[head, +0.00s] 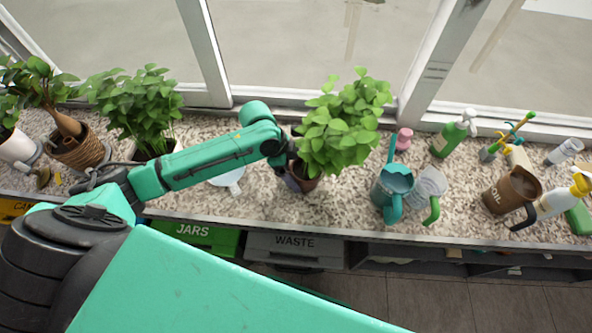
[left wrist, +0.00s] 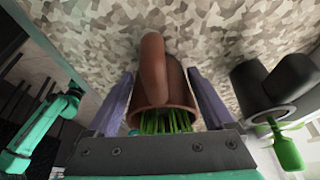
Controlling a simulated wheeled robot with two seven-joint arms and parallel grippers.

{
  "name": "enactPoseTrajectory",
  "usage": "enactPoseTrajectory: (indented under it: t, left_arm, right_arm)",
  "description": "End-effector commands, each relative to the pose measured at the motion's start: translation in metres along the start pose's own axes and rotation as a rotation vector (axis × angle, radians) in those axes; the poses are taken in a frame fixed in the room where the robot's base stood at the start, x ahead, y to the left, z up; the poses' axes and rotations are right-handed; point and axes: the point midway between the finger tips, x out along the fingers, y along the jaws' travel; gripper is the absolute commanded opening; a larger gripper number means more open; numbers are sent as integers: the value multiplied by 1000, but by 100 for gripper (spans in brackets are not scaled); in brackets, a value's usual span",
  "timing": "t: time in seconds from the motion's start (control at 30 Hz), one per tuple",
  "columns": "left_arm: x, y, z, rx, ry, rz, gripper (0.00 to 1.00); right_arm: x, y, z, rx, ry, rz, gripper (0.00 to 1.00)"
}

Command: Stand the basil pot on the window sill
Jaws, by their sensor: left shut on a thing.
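The basil pot (head: 308,182) is a small brown pot with a large bush of light green leaves (head: 345,125). It is upright over the speckled window sill (head: 250,205), near the middle. My left gripper (head: 289,176) reaches it from the left and is shut on the pot. In the left wrist view the two purple fingers (left wrist: 158,88) lie on either side of the brown pot (left wrist: 178,88), with green stems at its mouth. I cannot tell whether the pot's base touches the sill. My right gripper is not in view.
A leafy plant (head: 140,105) stands to the left. Bins marked jars (head: 193,231) and waste (head: 295,243) sit below.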

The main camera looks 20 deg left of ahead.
Motion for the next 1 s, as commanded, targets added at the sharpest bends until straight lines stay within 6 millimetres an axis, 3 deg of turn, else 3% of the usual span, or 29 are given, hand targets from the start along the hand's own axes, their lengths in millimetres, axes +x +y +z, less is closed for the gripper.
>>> enactPoseTrajectory:
  t: [0.27, 0.3, 0.53, 0.67, 1.0]
  left_arm:
    - [2, -1, 0, 0, 1, -2, 0]
    - [1, 0, 0, 0, 0, -1, 100]
    - [0, 0, 0, 0, 0, -1, 100]
    - [-12, -2, 0, 0, -1, -3, 100]
    - [-99, -2, 0, 1, -3, -5, 100]
  right_arm:
    - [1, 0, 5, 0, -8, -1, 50]
    - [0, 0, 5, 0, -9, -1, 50]
    - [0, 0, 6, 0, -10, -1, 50]
    - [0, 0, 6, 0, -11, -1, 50]
    - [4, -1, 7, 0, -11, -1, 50]
